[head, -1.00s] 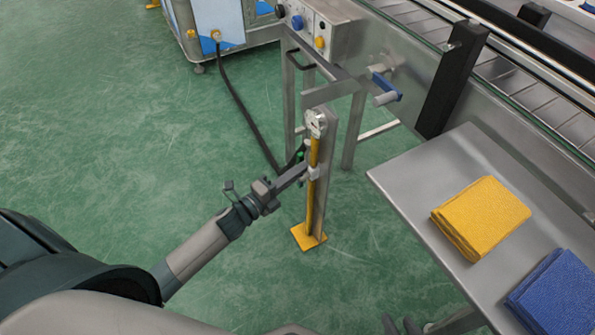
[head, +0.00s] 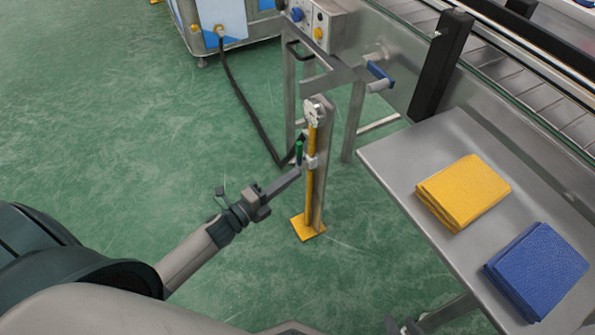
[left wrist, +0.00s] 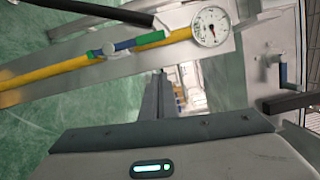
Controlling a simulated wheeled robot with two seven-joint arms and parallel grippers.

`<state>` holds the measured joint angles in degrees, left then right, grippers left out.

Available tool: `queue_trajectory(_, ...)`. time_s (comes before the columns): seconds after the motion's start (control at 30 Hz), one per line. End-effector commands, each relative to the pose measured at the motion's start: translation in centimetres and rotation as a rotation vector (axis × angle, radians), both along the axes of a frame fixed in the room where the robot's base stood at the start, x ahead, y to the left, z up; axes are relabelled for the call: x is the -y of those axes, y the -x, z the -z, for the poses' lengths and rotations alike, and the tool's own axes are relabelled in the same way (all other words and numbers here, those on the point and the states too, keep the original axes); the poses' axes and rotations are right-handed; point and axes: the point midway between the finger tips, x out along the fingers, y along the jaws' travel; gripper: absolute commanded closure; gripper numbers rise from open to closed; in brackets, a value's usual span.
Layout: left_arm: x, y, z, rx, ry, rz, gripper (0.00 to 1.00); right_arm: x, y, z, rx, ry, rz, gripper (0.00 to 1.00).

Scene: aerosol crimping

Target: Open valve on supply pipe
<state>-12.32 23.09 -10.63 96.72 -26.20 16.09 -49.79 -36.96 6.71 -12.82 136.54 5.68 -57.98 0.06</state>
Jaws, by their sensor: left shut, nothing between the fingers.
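The yellow supply pipe (head: 311,178) runs up a grey post on a yellow foot, with a round pressure gauge (head: 314,112) at its top. The green valve handle (head: 299,153) stands upright beside the pipe; in the left wrist view the handle (left wrist: 138,42) lies along the pipe's line. My left gripper (head: 297,171) is shut and empty, its tips just below the handle and left of the post. Its closed fingers (left wrist: 158,98) point toward the post in the left wrist view, apart from the handle. Dark parts at the bottom edge of the head view may be my right gripper (head: 402,326); its jaws are unclear.
A black hose (head: 240,103) runs from a machine to the pipe. A steel side table (head: 405,165) at the right carries a yellow cloth stack (head: 464,192) and a blue one (head: 537,269). A conveyor and control box (head: 318,27) stand behind.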

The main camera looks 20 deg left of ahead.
Motion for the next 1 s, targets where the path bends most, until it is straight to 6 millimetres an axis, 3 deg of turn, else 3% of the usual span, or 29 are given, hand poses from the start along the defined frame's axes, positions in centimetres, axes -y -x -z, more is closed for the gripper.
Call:
queue_trajectory(0.2, -1.3, 3.1, 0.1, -0.002, -0.001, 0.001, 1.00, 0.0, 0.0, 0.0, -0.005, 0.002, 0.001, 0.69)
queue_trajectory(0.4, -2.0, 4.6, 0.0, -0.001, 0.000, 0.001, 1.00, 0.0, 0.0, 0.0, -0.007, 0.001, 0.004, 0.69)
queue_trajectory(1.0, -2.2, 4.9, 0.0, 0.000, 0.000, 0.001, 1.00, 0.1, 0.0, 0.1, -0.007, 0.003, 0.004, 0.69)
